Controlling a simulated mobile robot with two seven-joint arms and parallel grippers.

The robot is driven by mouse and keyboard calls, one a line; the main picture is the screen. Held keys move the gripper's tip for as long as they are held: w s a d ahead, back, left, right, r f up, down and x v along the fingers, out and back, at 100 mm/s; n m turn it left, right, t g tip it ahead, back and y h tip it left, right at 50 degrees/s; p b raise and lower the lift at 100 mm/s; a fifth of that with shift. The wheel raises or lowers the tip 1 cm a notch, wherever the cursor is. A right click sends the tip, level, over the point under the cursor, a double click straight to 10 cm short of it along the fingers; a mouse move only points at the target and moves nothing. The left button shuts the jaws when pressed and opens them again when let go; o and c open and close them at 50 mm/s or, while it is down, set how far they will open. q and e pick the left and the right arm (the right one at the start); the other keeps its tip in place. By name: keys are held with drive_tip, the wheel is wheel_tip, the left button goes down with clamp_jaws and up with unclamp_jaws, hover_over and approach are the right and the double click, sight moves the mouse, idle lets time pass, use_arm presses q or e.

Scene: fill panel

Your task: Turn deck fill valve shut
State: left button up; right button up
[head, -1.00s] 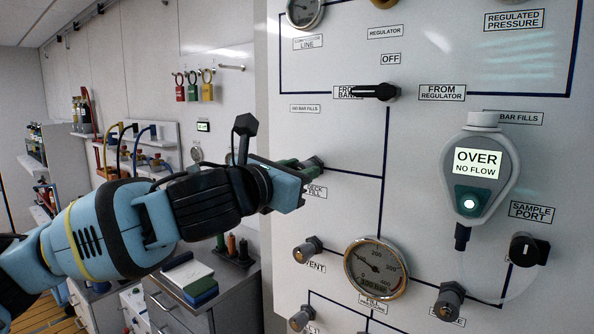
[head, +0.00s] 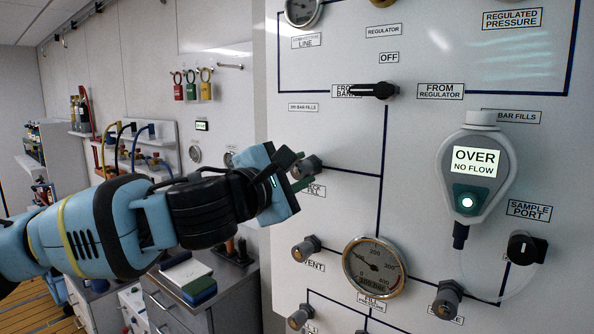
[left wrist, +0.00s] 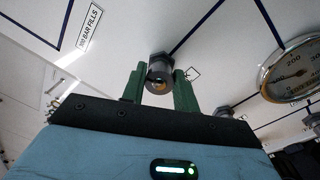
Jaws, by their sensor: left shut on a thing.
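The deck fill valve (head: 312,165) is a dark grey knob on the white panel, above a partly covered label (head: 312,190). My left gripper (head: 298,172) is at this knob, its body turned about its own axis. In the left wrist view the knob (left wrist: 159,68) stands between the two green fingers of the gripper (left wrist: 161,80), which is shut on it. Part of the knob is hidden by the fingers in the head view. My right gripper is in neither view.
Below are the vent knob (head: 305,249) and a round fill gauge (head: 375,267). A selector handle (head: 375,90) points left above. An analyser (head: 477,175) reads "OVER NO FLOW" at the right. A drawer cabinet (head: 185,300) stands below my left arm.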

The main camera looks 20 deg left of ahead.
use_arm(q)
drive_tip(key=shift+m, duration=1.2)
drive_tip(key=o, duration=1)
drive_tip(key=v, duration=0.7)
drive_tip(key=shift+s+a+f, duration=0.1)
drive_tip(key=shift+s+a, duration=0.1)
drive_tip(key=shift+s, duration=0.15)
drive_tip(key=shift+f, duration=0.1)
